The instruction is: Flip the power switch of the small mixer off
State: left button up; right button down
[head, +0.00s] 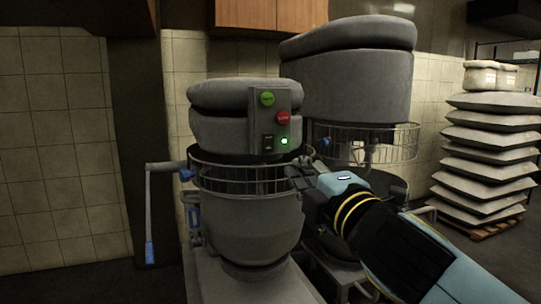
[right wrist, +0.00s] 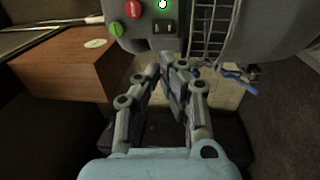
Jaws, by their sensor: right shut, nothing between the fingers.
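The small mixer (head: 245,200) is grey, with a wire guard around its bowl. Its control panel (head: 276,107) carries a green button, a red button, a dark power switch (head: 267,143) and a lit green lamp (head: 284,142). In the right wrist view the switch (right wrist: 163,27) and panel (right wrist: 143,40) are at the top, beyond the fingertips. My right gripper (head: 296,171) is shut and empty, just right of and below the panel, in front of the guard's right side. Its fingers (right wrist: 166,66) also show in the right wrist view. The switch's exact position is too small to tell. My left gripper is out of view.
A larger mixer (head: 345,90) stands close behind on the right. The small mixer's crank handle (head: 149,215) sticks out at left. Stacked sacks (head: 487,165) stand on a pallet at far right. Wooden cabinets (head: 270,15) hang above. Space before the panel is clear.

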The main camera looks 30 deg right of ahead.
aim_at(267, 140)
jog(key=shift+w, duration=0.1)
jog(key=x, duration=1.4)
